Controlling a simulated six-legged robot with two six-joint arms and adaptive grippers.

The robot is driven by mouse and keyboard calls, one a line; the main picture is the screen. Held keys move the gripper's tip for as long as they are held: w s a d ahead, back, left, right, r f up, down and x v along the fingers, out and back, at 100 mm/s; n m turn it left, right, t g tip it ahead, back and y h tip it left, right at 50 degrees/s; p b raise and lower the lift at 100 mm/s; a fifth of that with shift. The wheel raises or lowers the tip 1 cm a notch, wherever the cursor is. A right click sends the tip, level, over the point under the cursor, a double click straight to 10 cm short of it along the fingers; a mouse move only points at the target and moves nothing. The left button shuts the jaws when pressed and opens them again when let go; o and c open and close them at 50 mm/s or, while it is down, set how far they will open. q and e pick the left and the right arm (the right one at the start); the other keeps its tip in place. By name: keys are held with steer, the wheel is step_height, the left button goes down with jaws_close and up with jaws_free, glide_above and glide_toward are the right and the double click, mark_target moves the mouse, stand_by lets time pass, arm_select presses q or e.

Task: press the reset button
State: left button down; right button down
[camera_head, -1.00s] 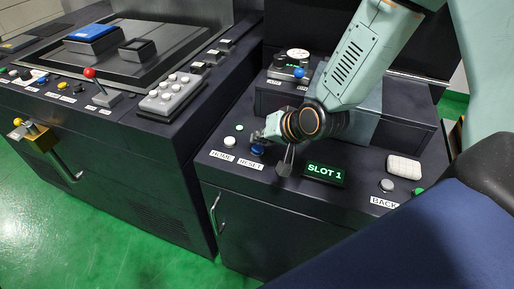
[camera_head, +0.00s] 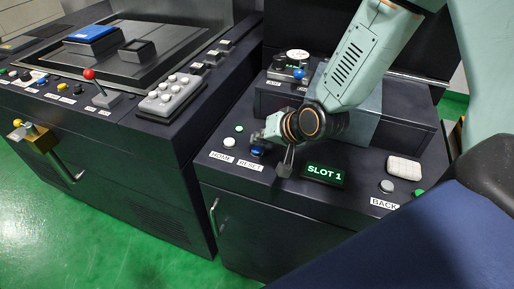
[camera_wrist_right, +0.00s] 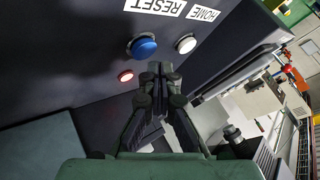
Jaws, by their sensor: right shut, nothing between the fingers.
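The reset button is a blue dome (camera_wrist_right: 142,46) under a white RESET label (camera_wrist_right: 158,6) in the right wrist view. In the head view the blue reset button (camera_head: 257,151) shows partly, just behind the RESET label (camera_head: 250,166). My right gripper (camera_head: 262,139) is close above and behind the button in the head view. In the right wrist view its fingers (camera_wrist_right: 155,68) are shut and empty, with the tips just short of the blue button in the picture. Contact cannot be told. My left gripper is not in view.
A white HOME button (camera_wrist_right: 186,43) sits beside the reset button. A red-lit button (camera_wrist_right: 125,75) is close by on the other side.

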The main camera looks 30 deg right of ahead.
mark_target(260, 150)
steer(key=shift+f, duration=0.1)
steer(key=shift+f+b, duration=0.3)
steer(key=shift+f+b, duration=0.35)
steer(key=shift+f, duration=0.15)
stand_by(0.8)
steer(key=shift+r, duration=0.1)
steer(key=shift+r+p, duration=0.8)
steer(key=shift+p, duration=0.05)
step_height(260, 150, up, 5)
steer(key=p, duration=0.4)
steer(key=shift+p, duration=0.4)
stand_by(0.9)
